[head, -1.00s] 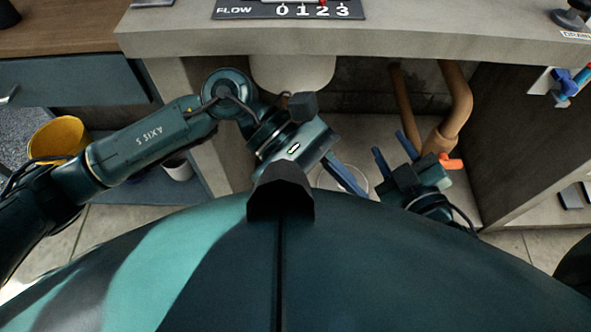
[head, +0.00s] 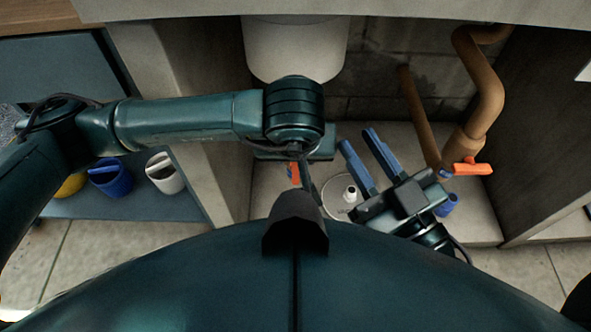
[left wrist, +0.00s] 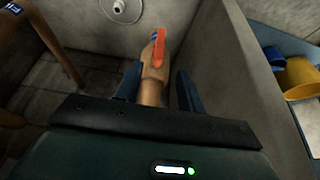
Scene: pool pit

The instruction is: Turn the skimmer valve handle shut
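One orange valve handle (head: 465,168) sits on the brown pipe at the right of the pit in the head view. Another orange handle (head: 293,172) shows only as a sliver beside my left arm. In the left wrist view an orange handle (left wrist: 159,48) stands on a brown pipe, lengthwise along the picture. My left gripper (left wrist: 159,74) is open, its blue fingers apart on either side of that pipe, with no visible grip. I cannot tell which handle is the skimmer's. My right gripper (head: 374,160) is open and empty, left of the right-hand handle.
A white fitting (head: 350,193) stands on a round floor plate near my right gripper. A white tank (head: 292,50) hangs behind my left wrist. The counter edge (head: 400,10) runs above. Side walls bound the pit. Blue (head: 110,178) and white (head: 165,173) buckets stand at left.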

